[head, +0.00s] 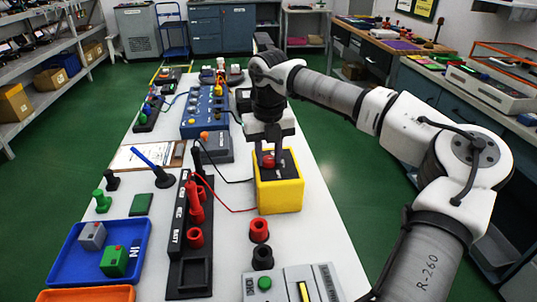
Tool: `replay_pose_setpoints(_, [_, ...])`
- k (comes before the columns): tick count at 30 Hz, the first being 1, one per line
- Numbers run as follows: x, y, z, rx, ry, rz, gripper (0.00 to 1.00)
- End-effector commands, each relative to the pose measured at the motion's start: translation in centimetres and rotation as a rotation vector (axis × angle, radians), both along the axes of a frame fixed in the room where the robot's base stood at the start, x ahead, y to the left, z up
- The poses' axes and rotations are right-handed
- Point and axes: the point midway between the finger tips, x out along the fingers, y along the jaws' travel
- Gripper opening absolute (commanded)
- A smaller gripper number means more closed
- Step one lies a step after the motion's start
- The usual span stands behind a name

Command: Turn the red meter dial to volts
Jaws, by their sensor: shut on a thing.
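The yellow meter (280,196) stands on the white bench in the middle of the head view, with a dark top face. The red dial (268,161) is on its top, partly covered by the fingers. My gripper (269,157) points down from above the meter and is shut on the red dial. The dial's markings and pointer are too small and hidden to read, so its setting cannot be told.
A red lead and a black lead run to the meter from a black strip (190,262) with red posts. A blue tray (68,272) holds small blocks at the left. A blue panel (205,112) with knobs stands behind. Red and black rings lie in front of the meter.

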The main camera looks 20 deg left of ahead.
Motion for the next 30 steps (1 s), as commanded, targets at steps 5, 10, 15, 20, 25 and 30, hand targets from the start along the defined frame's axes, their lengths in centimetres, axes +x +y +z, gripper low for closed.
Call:
replay_pose_setpoints(5, [0.0,0.0,0.0,-0.001,0.001,-0.002,0.08])
replay_pose_setpoints(10, [0.0,0.0,0.0,-0.001,0.001,-0.002,0.08])
replay_pose_setpoints(15, [0.0,0.0,0.0,-0.001,0.001,-0.001,0.51])
replay_pose_setpoints(20, [0.0,0.0,0.0,0.0,0.0,-0.001,0.52])
replay_pose_setpoints(25, [0.0,0.0,0.2,0.0,0.0,-0.001,0.52])
replay_pose_setpoints(30, [0.1,0.0,2.2,0.0,-0.004,-0.002,0.52])
